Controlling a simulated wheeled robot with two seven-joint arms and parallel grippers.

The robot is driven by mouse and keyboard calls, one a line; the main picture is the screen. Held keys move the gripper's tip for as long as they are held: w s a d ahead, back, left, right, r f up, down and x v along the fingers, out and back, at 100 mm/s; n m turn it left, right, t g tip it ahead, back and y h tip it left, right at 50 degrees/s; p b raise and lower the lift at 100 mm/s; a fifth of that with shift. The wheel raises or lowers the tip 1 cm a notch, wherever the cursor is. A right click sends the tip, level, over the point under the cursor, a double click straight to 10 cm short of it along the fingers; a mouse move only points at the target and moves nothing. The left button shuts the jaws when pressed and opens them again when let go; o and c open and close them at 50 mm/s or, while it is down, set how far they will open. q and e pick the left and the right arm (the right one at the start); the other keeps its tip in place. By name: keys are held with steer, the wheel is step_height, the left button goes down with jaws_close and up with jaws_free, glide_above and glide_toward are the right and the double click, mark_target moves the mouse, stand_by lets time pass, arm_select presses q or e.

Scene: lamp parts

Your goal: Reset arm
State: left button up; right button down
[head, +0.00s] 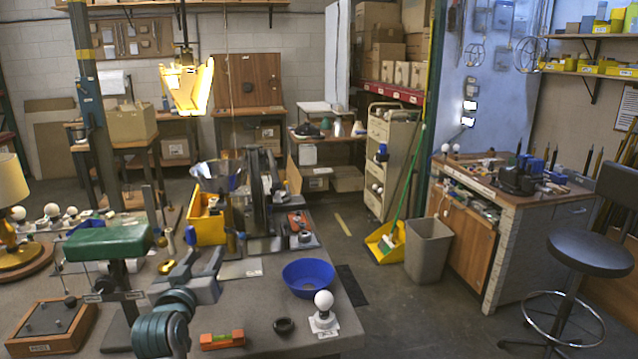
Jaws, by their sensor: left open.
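My left gripper (205,252) reaches up from the lower left over the grey workbench (270,332). Its jaws are open and nothing shows between them. My teal left wrist lies below it, near the bench's front. A blue bowl (308,277) sits on the bench to the right of the gripper, apart from it. A white bulb on a small white base (323,312) stands at the front right corner. My right gripper is not in the picture.
A yellow bin (206,222) stands behind the gripper. A green-topped stand (108,243) and a yellow lamp (12,210) are at left.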

arm_select(q)
steer(key=s+d+f+m+g+h, duration=0.1)
steer(key=s+d+f+g, duration=0.15)
steer(key=s+f, duration=0.75)
steer(key=s+d+f+m+g, duration=0.15)
steer(key=s+f+g, duration=0.25)
steer(key=s+f, duration=0.65)
steer(key=s+d+f+m+g, duration=0.1)
steer(key=s+f+g, duration=0.1)
steer(key=s+f, duration=0.5)
steer(key=s+d+f+m+g, duration=0.1)
steer(key=s+f+g, duration=0.2)
steer(key=s, duration=0.8)
steer(key=s+f+g, duration=0.2)
steer(key=s+f, duration=0.4)
steer(key=s, duration=0.3)
step_height(320, 180, down, 25)
steer(key=w+d, duration=0.1)
steer(key=s+a+f, duration=0.1)
steer(key=s+f, duration=1.2)
steer(key=f, duration=0.5)
steer(key=shift+s+a+m+g+h, duration=0.15)
steer(key=shift+s+m+g+h, duration=0.1)
steer(key=shift+m+g+h, duration=0.2)
